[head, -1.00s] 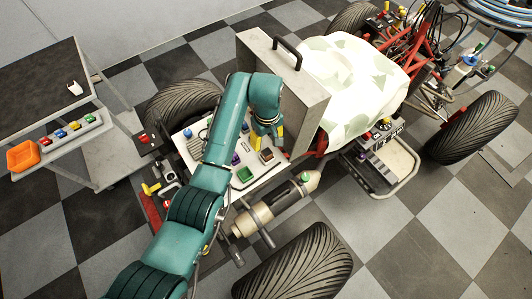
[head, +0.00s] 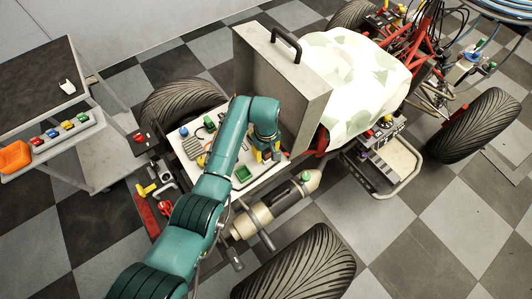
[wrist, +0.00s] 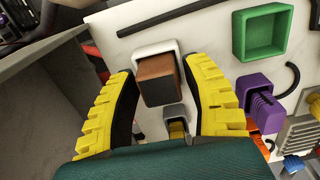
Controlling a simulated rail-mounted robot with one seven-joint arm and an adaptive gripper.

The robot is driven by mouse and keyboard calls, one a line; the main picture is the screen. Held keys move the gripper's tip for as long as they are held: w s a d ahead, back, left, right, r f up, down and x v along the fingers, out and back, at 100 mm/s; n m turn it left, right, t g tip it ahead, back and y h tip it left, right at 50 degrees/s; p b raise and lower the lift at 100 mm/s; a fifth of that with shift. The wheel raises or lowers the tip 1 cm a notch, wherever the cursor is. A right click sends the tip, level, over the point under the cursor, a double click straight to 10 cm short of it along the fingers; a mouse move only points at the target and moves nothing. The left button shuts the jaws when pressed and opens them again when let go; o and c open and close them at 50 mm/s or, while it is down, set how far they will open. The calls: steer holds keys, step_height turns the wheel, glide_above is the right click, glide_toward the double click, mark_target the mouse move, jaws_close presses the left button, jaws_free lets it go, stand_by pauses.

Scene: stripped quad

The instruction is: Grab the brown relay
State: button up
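The brown relay (wrist: 158,80) is a box-shaped block with a brown top and dark sides, at a white socket on the pale panel (wrist: 205,30). My gripper (wrist: 161,68) has its yellow fingers spread on either side of the relay in the wrist view, with narrow gaps showing at the fingertips. In the head view my gripper (head: 267,156) is low over the panel, and the relay is mostly hidden behind it.
A green square frame (wrist: 263,33) and a purple block (wrist: 257,98) are to the relay's right. A small grey-and-yellow part (wrist: 177,122) sits close below it between the fingers.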

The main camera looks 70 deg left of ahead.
steer(key=c, duration=0.7)
steer(key=shift+c, duration=0.2)
